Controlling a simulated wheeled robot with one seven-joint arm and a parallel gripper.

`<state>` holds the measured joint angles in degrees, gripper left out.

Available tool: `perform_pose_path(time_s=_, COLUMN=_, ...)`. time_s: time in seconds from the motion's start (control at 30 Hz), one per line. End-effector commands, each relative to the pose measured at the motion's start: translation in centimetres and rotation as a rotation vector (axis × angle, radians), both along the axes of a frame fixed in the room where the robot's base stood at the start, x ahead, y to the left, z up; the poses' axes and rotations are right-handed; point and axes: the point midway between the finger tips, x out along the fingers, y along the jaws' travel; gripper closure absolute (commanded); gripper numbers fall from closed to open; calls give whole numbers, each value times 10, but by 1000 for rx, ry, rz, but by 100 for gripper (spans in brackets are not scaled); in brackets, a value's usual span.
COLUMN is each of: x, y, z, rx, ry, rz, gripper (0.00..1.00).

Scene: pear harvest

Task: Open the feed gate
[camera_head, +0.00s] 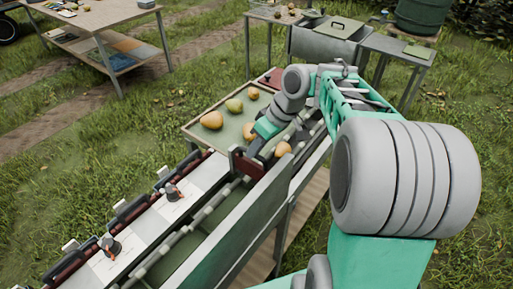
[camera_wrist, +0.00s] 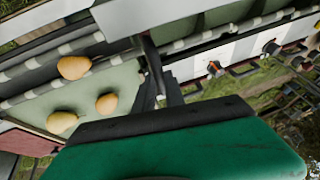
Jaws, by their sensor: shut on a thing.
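The feed gate (camera_head: 240,161) looks like a small dark red upright panel across the conveyor channel, at the lower end of the pear tray (camera_head: 193,135). My gripper (camera_head: 257,150) is at its top edge, shut on it, and partly hides it in the head view. In the wrist view, my gripper's dark fingers (camera_wrist: 165,92) close on a thin dark upright piece (camera_wrist: 151,60), which appears to be the gate seen nearly edge-on. How far the gate is raised or opened, I cannot tell.
Several pears (camera_head: 211,120) lie on the tray; one pear (camera_head: 282,149) sits in the channel beside my gripper. A tall grey-green side panel (camera_head: 232,230) flanks the channel. A white sorting strip (camera_head: 180,205) with small devices runs to the lower left. Other tables (camera_head: 100,20) stand behind on grass.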

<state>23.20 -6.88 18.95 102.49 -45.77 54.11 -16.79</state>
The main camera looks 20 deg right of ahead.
Motion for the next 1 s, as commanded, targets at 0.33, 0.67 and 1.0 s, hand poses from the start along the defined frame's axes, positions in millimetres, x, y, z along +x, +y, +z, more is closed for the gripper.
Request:
perform_pose_path(time_s=0.33, x=2, y=-1, z=57, rx=-3, ry=-9, rz=-1, gripper=100)
perform_pose_path(time_s=0.67, x=2, y=-1, z=54, rx=-2, ry=-8, rz=-1, gripper=76)
perform_pose_path(time_s=1.0, x=1, y=0, z=54, rx=-1, ry=-6, rz=1, gripper=64)
